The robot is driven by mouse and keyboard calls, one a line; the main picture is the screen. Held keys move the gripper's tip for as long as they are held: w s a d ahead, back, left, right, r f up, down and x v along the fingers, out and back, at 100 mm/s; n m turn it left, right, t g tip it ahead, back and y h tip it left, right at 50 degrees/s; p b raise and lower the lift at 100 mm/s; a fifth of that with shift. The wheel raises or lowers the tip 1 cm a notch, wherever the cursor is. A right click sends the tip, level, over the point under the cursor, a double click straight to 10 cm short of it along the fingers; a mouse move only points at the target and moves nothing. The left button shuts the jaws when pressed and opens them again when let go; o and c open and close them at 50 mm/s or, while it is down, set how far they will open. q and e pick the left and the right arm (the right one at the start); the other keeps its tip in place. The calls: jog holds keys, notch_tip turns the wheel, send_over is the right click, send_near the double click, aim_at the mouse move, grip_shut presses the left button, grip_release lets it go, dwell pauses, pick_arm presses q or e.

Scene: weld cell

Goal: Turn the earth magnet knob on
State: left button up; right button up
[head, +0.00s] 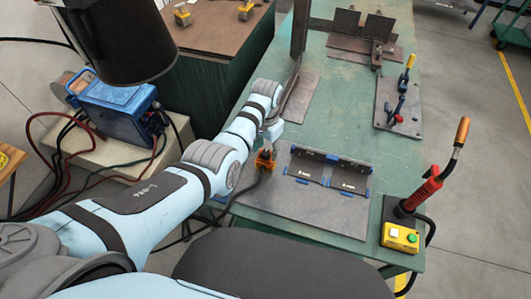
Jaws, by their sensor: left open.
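The earth magnet (264,162), a small orange block with a dark cable, sits on the left edge of a grey plate on the green table. Its knob is hard to make out at this size and is partly covered by my gripper. My left arm reaches in from the lower left. Its gripper (270,142) points down, open, just above the magnet. I cannot tell whether the fingers touch the knob. My right gripper is not in view.
Dark workpieces with blue corners (328,175) lie right of the magnet. A yellow button box (400,237) and a red-handled torch (424,188) stand at the table's right front. A toggle clamp plate (399,108) is farther back. A blue welder (112,103) stands left. A black hood hangs upper left.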

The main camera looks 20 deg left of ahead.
pick_arm(q)
jog(key=shift+f, duration=0.5)
jog(key=shift+r, duration=0.1)
grip_shut()
